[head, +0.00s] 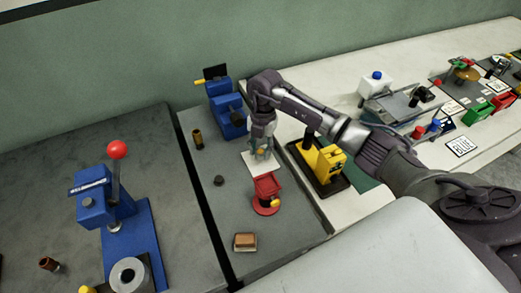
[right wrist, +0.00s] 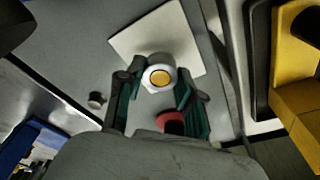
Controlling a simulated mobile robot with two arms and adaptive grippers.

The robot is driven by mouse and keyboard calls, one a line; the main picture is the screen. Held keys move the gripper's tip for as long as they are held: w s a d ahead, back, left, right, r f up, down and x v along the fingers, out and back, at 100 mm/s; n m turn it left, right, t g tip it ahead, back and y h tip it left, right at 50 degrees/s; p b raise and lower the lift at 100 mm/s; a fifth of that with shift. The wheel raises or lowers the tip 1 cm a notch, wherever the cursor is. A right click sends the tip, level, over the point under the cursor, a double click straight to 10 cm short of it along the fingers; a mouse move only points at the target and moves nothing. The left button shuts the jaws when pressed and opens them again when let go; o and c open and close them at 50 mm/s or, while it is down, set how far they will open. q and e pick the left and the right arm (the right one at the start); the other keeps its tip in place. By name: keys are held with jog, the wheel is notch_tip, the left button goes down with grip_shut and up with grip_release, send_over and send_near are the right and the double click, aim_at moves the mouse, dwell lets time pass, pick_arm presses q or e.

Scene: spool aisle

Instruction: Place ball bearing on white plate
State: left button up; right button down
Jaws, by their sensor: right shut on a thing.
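The white plate (head: 251,170) lies flat on the grey bench in the head view and shows as a pale square in the right wrist view (right wrist: 138,42). My right gripper (head: 262,153) is over the plate, pointing down. In the right wrist view its fingers (right wrist: 158,88) are shut on a round pale ring with an orange-yellow centre, which I take as the ball bearing (right wrist: 159,77). The ring overlaps the plate's near edge in that view; I cannot tell whether it touches the plate. In the head view the fingers mostly hide it. My left gripper is not in view.
A red stand (head: 265,187) is just in front of the plate. A blue machine (head: 227,110) stands behind, a yellow one (head: 329,163) to the right. A small dark knob (head: 218,180), a brass cylinder (head: 198,139) and a brown block (head: 245,242) lie around. A blue press (head: 108,208) stands left.

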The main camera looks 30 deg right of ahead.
jog(key=shift+f, duration=0.85)
jog(key=shift+f, duration=0.1)
jog(key=c, duration=0.7)
grip_release()
jog(key=shift+c, duration=0.2)
jog(key=shift+r, duration=0.25)
notch_tip(320, 180, up, 12)
jog(key=w+d+b, duration=0.1)
jog(key=b, duration=0.1)
jog(key=shift+d+f, duration=0.15)
